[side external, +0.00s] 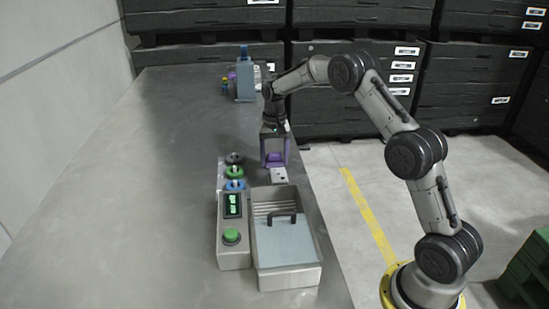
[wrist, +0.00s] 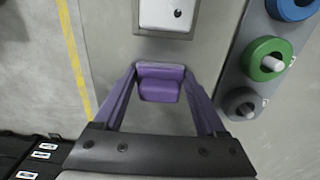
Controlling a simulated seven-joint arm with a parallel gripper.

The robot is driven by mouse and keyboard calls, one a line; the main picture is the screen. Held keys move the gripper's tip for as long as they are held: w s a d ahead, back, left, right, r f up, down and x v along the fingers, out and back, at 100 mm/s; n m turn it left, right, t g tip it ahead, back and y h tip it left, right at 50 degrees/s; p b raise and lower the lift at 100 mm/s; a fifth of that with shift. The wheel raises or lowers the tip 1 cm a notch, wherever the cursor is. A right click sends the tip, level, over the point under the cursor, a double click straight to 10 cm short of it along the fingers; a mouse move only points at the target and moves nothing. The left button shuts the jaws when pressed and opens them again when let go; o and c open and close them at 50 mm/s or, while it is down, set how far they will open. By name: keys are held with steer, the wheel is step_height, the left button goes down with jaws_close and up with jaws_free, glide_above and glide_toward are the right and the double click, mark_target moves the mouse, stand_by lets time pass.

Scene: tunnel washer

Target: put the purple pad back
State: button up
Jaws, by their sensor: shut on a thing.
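The purple pad (wrist: 160,83) is a small block between the tips of my gripper's two purple fingers in the wrist view. My gripper (side external: 274,163) is shut on it and points down at the table's right part in the side view. The fingers and the pad are alike in colour, so the pad is hard to tell apart there. I cannot tell whether the pad touches the table.
A grey tray with a dark handle (side external: 289,281) stands nearer the camera. Left of it is a control box with a green button (side external: 231,236). Blue, green (wrist: 268,59) and dark rings sit on pegs beside the gripper. A blue-grey device (side external: 244,80) stands at the far end.

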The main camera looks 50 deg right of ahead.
mark_target(274, 154)
steer(key=o, duration=1.2)
steer(key=shift+o, duration=0.2)
step_height(274, 154, up, 11)
steer(key=s+a+r+n+t, duration=0.1)
steer(key=s+a+r+n, duration=0.1)
steer(key=s+a+r, duration=0.6)
steer(key=s+a+r+n+t, duration=0.25)
steer(key=s+r, duration=0.25)
steer(key=s, duration=0.4)
steer(key=s+a+f+n+t, duration=0.1)
steer(key=s+a+f+n, duration=0.1)
steer(key=s, duration=0.7)
steer(key=s+a+f+n+t, duration=0.1)
steer(key=s+a+f, duration=0.3)
steer(key=s, duration=0.5)
steer(key=shift+f+n, duration=0.15)
steer(key=shift+n, duration=0.6)
steer(key=shift+a, duration=0.1)
